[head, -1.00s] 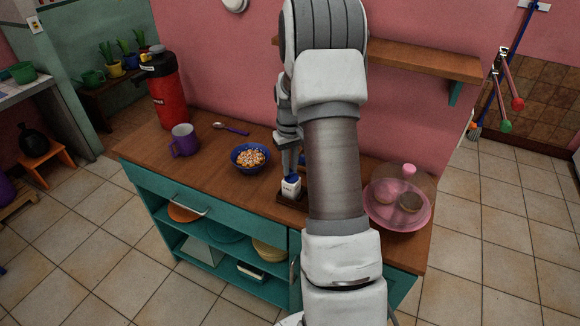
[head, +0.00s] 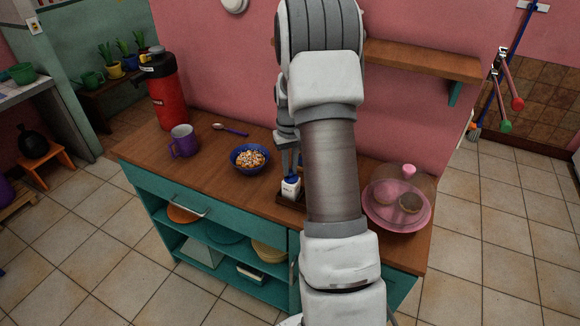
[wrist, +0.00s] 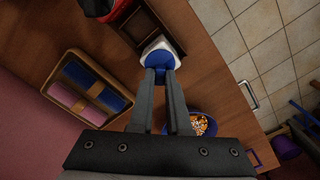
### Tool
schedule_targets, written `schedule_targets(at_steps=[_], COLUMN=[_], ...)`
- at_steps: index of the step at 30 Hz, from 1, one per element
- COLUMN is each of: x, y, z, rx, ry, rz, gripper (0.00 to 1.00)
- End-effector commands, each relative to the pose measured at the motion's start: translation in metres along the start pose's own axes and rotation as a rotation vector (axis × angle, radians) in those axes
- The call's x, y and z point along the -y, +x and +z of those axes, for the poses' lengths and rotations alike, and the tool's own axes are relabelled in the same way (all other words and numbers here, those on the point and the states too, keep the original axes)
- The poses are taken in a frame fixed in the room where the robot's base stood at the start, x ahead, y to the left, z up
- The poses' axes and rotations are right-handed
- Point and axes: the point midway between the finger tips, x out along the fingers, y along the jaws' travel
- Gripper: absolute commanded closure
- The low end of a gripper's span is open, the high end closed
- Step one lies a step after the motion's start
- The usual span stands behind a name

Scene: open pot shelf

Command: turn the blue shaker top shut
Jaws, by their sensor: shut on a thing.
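The shaker (head: 291,189) is white with lettering on its side and stands upright on the counter, at a dark wooden tray. Its blue top (wrist: 160,58) shows in the wrist view between my fingertips, with the white body (wrist: 172,45) around it. My gripper (head: 290,171) reaches down from above and is shut on the blue top. In the wrist view my gripper (wrist: 160,72) has a finger against each side of the top. My fingers hide part of the top, so I cannot tell how far it is turned.
The dark tray (wrist: 146,27) is beside the shaker. A blue bowl of cereal (head: 236,164), a purple mug (head: 184,141) and a red flask (head: 170,98) stand to the left. A pink cake stand (head: 385,222) with a clear dome is at the right. A wooden shelf (head: 430,61) overhangs.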

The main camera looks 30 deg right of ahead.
Motion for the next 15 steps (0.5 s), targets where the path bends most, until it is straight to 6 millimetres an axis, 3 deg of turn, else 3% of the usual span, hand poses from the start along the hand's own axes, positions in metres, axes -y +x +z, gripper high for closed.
schedule_targets(at_steps=[1, 2, 6, 15], x=[0.0, -0.0001, 0.0, 0.0], y=[-0.0003, -0.0003, -0.0002, -0.0007], z=[-0.0002, -0.0002, -0.0001, -0.0001], rx=[-0.001, -0.001, 0.0, 0.0], ry=[0.0, 0.0, -0.001, -0.001], rz=[0.0, 0.0, 0.0, 0.0], gripper=[1.0, 0.8, 0.54, 0.54])
